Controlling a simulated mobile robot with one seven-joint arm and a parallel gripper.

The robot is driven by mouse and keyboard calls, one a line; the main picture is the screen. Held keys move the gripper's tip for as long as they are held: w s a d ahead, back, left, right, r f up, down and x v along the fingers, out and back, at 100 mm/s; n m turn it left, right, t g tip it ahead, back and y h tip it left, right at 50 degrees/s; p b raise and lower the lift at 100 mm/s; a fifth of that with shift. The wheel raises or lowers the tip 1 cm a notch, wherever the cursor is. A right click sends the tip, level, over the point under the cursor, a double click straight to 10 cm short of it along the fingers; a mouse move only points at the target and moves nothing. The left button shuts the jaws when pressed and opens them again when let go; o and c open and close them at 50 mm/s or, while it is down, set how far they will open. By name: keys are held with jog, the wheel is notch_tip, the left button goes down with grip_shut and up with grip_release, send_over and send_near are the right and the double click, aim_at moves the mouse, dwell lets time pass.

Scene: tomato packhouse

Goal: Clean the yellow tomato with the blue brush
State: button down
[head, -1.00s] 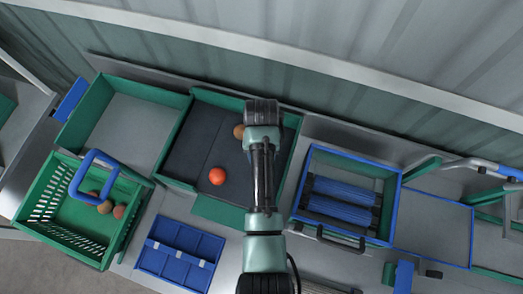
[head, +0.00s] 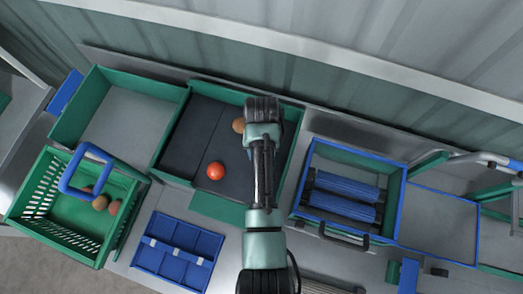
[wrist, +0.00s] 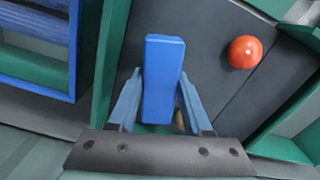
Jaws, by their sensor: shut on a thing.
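My gripper (wrist: 160,76) is shut on the blue brush (wrist: 164,60), whose smooth blue back faces the wrist camera. Its bristles are hidden. In the head view my gripper (head: 262,112) is over the right part of the dark-lined green tray (head: 187,140), and my arm hides the brush. A dull tan-brown tomato (head: 238,125) lies in that tray just left of my gripper. A small part of it (wrist: 180,121) shows beside the brush in the wrist view. Whether the brush touches it, I cannot tell. No tomato looks clearly yellow.
A red tomato (head: 216,170) lies in the same tray. An empty green tray (head: 83,105) is to its left. A green basket (head: 40,232) with several brownish tomatoes, a blue divided tray (head: 175,250) and a blue-rimmed bin with blue rollers (head: 345,187) stand around it.

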jog(key=shift+f, duration=0.45)
jog(key=shift+s+r, duration=0.1)
jog(key=shift+s, duration=0.05)
dwell(0.3)
jog(key=shift+s+p, duration=0.8)
jog(key=shift+s, duration=0.15)
jog(key=shift+w+f+b, duration=0.15)
jog(key=shift+w+b, duration=0.55)
jog(key=shift+w, duration=0.3)
jog(key=shift+w+f+b, duration=0.1)
jog(key=shift+w+b, duration=0.6)
jog(key=shift+w, duration=0.3)
jog(key=shift+s, duration=0.1)
jog(key=shift+s+r+p, duration=0.1)
jog(key=shift+s+p, duration=0.2)
jog(key=shift+p, duration=0.05)
jog(key=shift+s+a+p, duration=0.1)
jog(key=shift+s+p, duration=1.55)
jog(key=shift+s, duration=0.1)
